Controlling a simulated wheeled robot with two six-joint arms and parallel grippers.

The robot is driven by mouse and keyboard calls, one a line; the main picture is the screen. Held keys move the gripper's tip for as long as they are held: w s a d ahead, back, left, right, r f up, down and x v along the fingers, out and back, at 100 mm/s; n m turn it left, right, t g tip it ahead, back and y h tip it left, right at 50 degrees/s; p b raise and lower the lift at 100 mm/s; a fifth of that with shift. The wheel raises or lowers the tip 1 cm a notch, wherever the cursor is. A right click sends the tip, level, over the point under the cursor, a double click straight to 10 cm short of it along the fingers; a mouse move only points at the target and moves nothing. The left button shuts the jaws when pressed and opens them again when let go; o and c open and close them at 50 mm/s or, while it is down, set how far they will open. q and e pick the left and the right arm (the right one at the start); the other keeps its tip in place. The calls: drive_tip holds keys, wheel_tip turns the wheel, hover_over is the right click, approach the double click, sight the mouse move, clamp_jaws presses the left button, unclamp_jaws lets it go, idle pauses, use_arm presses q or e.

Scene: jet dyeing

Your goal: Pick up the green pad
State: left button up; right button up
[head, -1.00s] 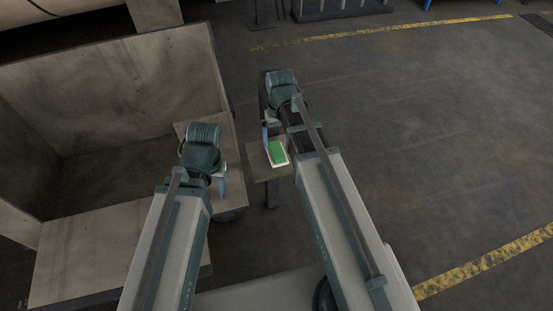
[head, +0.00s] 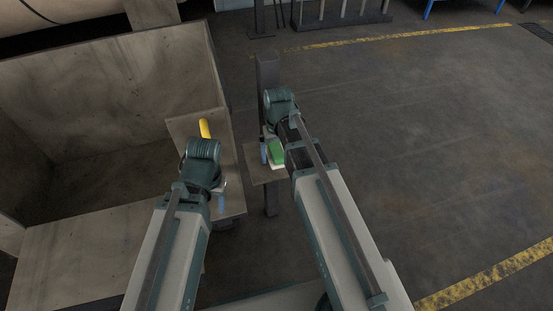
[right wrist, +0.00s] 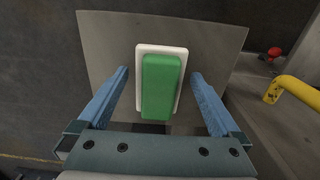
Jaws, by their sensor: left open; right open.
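The green pad (head: 276,149) rests on a white base on a small shelf (head: 266,178) in the head view. It fills the middle of the right wrist view (right wrist: 161,86), with the white base (right wrist: 142,50) showing around it. My right gripper (right wrist: 160,88) is open, its blue fingers on either side of the pad with gaps on both sides. In the head view my right gripper (head: 265,152) is partly hidden by its own arm. My left gripper (head: 221,200) hangs over the wooden ledge at the left; its fingers are mostly hidden.
A dark post (head: 267,70) stands behind the small shelf. A yellow curved handle (head: 205,128) rises from the wooden bin's ledge (head: 232,195), also visible in the right wrist view (right wrist: 297,90) near a red knob (right wrist: 274,52). Open floor lies to the right.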

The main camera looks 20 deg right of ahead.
drive_tip(key=c, duration=1.4)
use_arm(q)
drive_tip(key=shift+r, duration=0.15)
use_arm(e)
drive_tip(key=shift+r, duration=0.1)
